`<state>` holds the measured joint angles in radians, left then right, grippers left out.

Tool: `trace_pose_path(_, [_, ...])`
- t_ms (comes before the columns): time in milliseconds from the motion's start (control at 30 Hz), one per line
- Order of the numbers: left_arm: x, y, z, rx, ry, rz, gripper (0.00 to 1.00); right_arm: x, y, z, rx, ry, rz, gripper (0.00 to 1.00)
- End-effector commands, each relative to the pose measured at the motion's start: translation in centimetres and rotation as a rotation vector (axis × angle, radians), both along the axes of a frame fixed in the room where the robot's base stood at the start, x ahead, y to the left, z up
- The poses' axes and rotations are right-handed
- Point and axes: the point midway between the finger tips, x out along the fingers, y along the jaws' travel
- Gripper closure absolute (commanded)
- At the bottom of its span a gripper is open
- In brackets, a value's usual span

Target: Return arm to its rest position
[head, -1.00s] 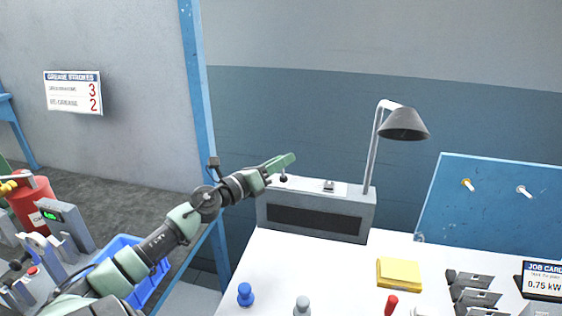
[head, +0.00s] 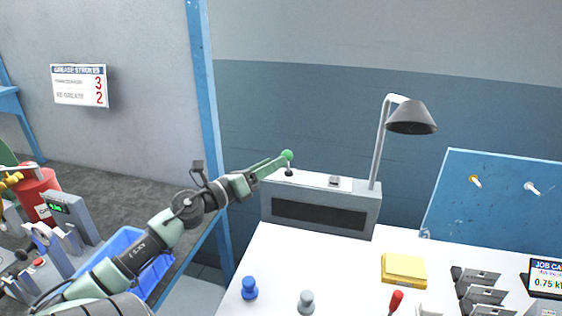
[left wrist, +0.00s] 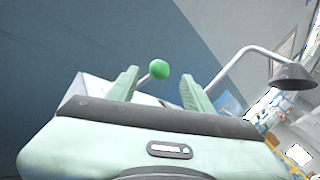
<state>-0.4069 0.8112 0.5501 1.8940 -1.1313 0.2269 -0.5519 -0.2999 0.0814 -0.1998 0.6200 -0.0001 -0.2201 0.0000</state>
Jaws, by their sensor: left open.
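My left gripper (head: 272,166) is at the left end of the grey box on the bench, its fingers pointing up and right. A lever with a round green knob (head: 287,155) stands on the box top, just beyond the fingertips in the head view. In the left wrist view the green knob (left wrist: 158,69) shows between the two spread fingers of the left gripper (left wrist: 160,88). The fingers are apart and hold nothing. Whether a finger touches the lever I cannot tell. My right gripper is not in view.
The grey box (head: 318,214) stands at the back of the white bench, with a desk lamp (head: 410,118) beside it. A blue knobbed piece (head: 249,288), a grey one (head: 306,301) and a yellow block (head: 403,270) stand in front. A blue bin (head: 128,250) is lower left.

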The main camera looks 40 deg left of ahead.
Motion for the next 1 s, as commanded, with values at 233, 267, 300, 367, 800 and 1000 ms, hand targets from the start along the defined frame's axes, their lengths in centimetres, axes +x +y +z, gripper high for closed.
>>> trace_pose_path(233, [-2.3,0.2,-0.3,-0.001,0.0,-0.001,0.49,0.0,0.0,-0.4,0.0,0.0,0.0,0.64])
trace_pose_path(267, [-2.3,0.2,-0.3,-0.001,0.0,-0.001,0.49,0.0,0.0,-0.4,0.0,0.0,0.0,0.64])
trace_pose_path(300, [-2.4,0.2,-0.3,-0.001,0.0,-0.001,0.49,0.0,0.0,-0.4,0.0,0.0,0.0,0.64])
trace_pose_path(367, [-2.4,0.2,-0.3,0.0,0.0,-0.001,0.49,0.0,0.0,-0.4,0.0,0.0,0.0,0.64])
trace_pose_path(800, [-2.3,0.2,-0.2,0.0,0.0,-0.001,0.49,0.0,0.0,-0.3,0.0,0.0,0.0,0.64])
trace_pose_path(1000, [-2.3,0.2,2.5,0.0,0.0,-0.001,0.49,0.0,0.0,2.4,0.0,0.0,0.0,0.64])
